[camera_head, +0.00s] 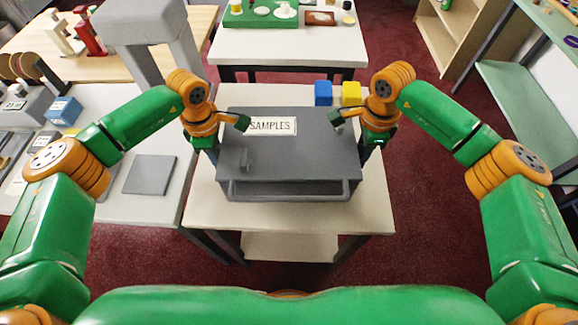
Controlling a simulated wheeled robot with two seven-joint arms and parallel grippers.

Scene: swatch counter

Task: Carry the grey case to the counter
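The grey case (290,168) is a wide, flat-topped box with a white SAMPLES label (272,126) and a bar along its front edge. It appears to rest on a small pale table (375,205). My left gripper (224,130) is at its far left edge, with one finger over the top and one beside the side. My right gripper (356,128) is at the far right edge in a similar pose. The fingers of both look spread, but whether they press on the case is hidden.
A pale counter (125,212) stands at the left, holding a flat grey square (150,175) and a blue box (64,111). A blue block (323,93) and a yellow block (351,93) sit behind the case. Another table (290,48) stands farther back. Red carpet is clear at the right.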

